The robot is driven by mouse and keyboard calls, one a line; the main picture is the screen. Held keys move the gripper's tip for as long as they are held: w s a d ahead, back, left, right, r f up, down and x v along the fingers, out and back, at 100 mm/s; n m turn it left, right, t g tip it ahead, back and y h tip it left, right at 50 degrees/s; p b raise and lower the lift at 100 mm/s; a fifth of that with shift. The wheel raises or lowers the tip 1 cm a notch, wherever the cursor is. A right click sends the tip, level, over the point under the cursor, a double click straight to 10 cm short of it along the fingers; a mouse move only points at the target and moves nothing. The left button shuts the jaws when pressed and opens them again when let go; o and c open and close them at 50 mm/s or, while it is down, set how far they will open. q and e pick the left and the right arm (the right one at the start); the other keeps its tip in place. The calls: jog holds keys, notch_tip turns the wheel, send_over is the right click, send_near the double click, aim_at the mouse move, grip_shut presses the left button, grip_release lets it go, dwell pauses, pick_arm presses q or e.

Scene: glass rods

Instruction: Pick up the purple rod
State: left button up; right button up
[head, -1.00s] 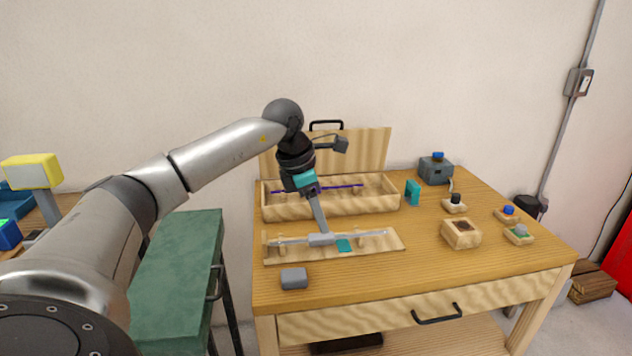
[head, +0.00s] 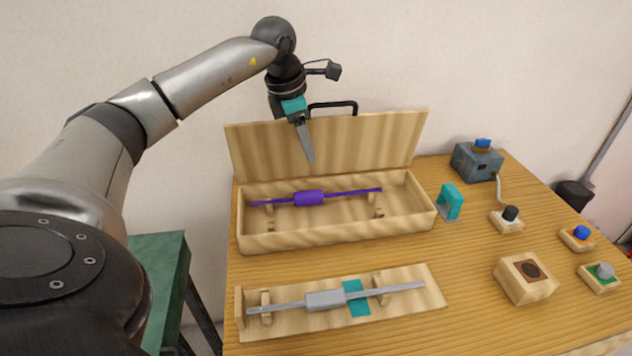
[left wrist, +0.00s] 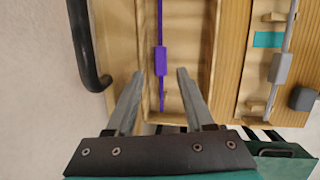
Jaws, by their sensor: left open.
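The purple rod (head: 309,198) with a thicker middle block lies across small wooden supports inside an open wooden box (head: 340,238). It also shows in the left wrist view (left wrist: 160,62), lying lengthwise between the lines of my fingers. My left gripper (head: 309,158) is in the air above the box, with its fingertips pointing down, above the rod and apart from it. In the left wrist view its two fingers (left wrist: 160,74) are spread with nothing held between them. My right gripper is not in view.
A grey rod (head: 325,300) rests on a wooden stand (head: 415,302) in front of the box. The box lid (head: 385,146) stands open behind, with a black handle (head: 333,108). A teal bracket (head: 450,203), a wooden block (head: 525,280) and several buttons stand to the right.

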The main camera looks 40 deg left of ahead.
pick_arm(q)
jog(key=b, duration=0.2)
send_over(318, 192)
jog(key=s, duration=0.2)
notch_tip(318, 192, down, 9)
jog(key=shift+b+x, duration=0.3)
jog(key=shift+x, duration=2.7)
jog(key=shift+r, duration=0.1)
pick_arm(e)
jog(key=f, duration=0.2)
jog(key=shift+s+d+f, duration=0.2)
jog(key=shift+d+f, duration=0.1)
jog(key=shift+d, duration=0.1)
pick_arm(q)
grip_shut()
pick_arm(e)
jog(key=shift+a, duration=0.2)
